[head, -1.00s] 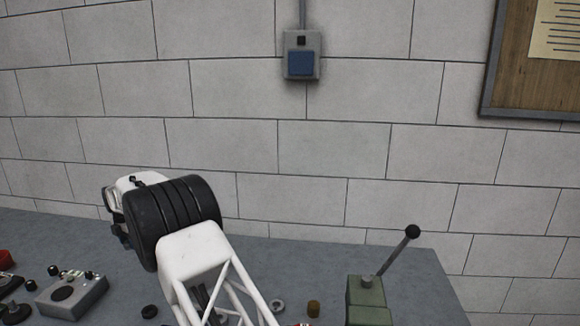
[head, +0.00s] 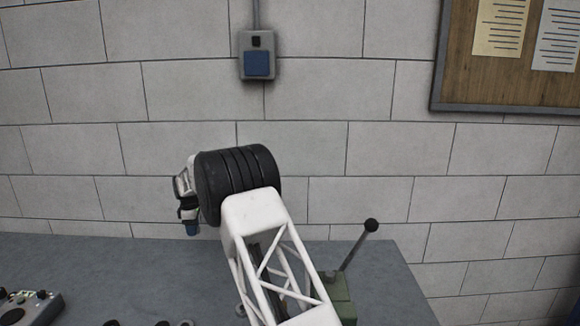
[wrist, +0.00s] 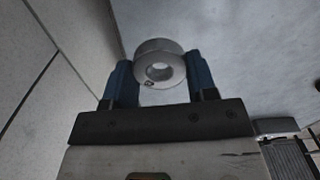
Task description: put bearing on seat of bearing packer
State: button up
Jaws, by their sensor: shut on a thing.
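My gripper (wrist: 160,72) is shut on a grey metal ring, the bearing (wrist: 160,47), held between its two blue fingers with the hole facing the wrist camera. In the head view my gripper (head: 191,229) hangs over the back part of the bench, left of my black wrist joint. A green box with a black-knobbed lever (head: 343,297) stands at the bench's right, partly hidden by my arm. I cannot tell for sure whether it is the bearing packer, and no seat is visible on it.
The grey bench (head: 100,275) is clear at its back left. A grey control box (head: 30,306) sits at the lower left. Small dark items cut the bottom edge.

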jog(key=w+d+m, duration=0.3)
jog(key=d, duration=0.6)
jog(key=w+d+f+m, duration=0.1)
jog(key=w+d+m, duration=0.15)
jog(key=d, duration=0.65)
jog(key=w+d+m, duration=0.3)
jog(key=d+m, duration=0.1)
jog(key=d, duration=0.6)
jog(key=d+f+m, duration=0.1)
jog(key=d+m, duration=0.9)
jog(key=d, duration=1.9)
jog(key=shift+s+f, duration=0.2)
jog(key=shift+s, duration=0.1)
